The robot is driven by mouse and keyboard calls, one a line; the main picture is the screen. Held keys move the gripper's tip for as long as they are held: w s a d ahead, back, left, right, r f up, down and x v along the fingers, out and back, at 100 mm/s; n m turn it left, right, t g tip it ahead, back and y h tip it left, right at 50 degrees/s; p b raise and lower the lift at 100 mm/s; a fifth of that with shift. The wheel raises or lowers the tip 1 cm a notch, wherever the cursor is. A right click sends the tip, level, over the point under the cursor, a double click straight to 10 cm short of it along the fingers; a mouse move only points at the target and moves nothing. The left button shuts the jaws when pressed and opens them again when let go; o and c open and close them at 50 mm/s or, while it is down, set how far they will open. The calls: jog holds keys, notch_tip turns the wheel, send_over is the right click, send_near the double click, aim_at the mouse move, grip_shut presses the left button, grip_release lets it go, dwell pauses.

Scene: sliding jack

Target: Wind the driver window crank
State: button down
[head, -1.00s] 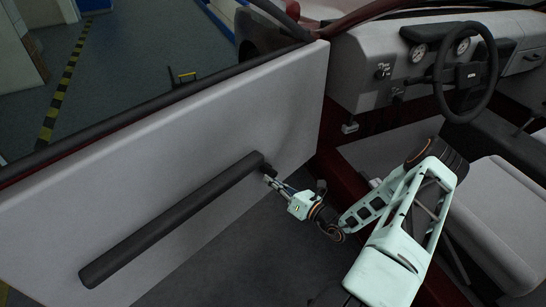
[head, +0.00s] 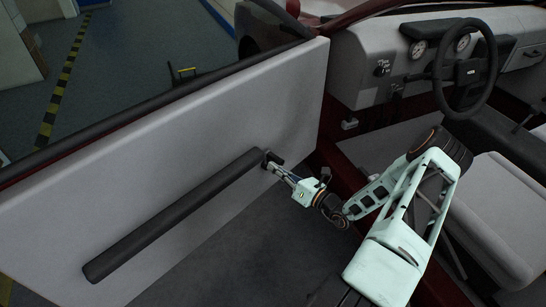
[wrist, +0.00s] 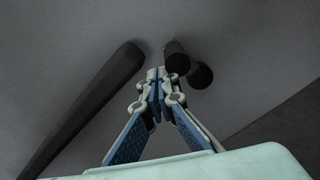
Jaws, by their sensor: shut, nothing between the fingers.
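The window crank (head: 275,158) is a small dark handle on the grey door panel (head: 120,165), just past the upper end of the dark armrest bar (head: 175,215). In the wrist view, the crank (wrist: 177,60) shows as two short dark cylindrical ends, right of the fingertips. My gripper (head: 268,167) is shut and empty, its tips close beside the crank. In the wrist view, my gripper (wrist: 156,76) has its tips together between the armrest bar (wrist: 90,100) and the crank. I cannot tell whether the tips touch the crank.
The door stands open over the floor. The steering wheel (head: 465,70) and dashboard (head: 370,65) are at the upper right. The light seat (head: 505,190) is at the right, beyond my arm. The dark floor (head: 225,265) below the door is clear.

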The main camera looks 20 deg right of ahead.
jog(key=p+v, duration=0.1)
jog(key=v, duration=0.7)
jog(key=shift+s+a+f, duration=0.25)
jog(key=shift+a+f, duration=0.1)
dwell(0.5)
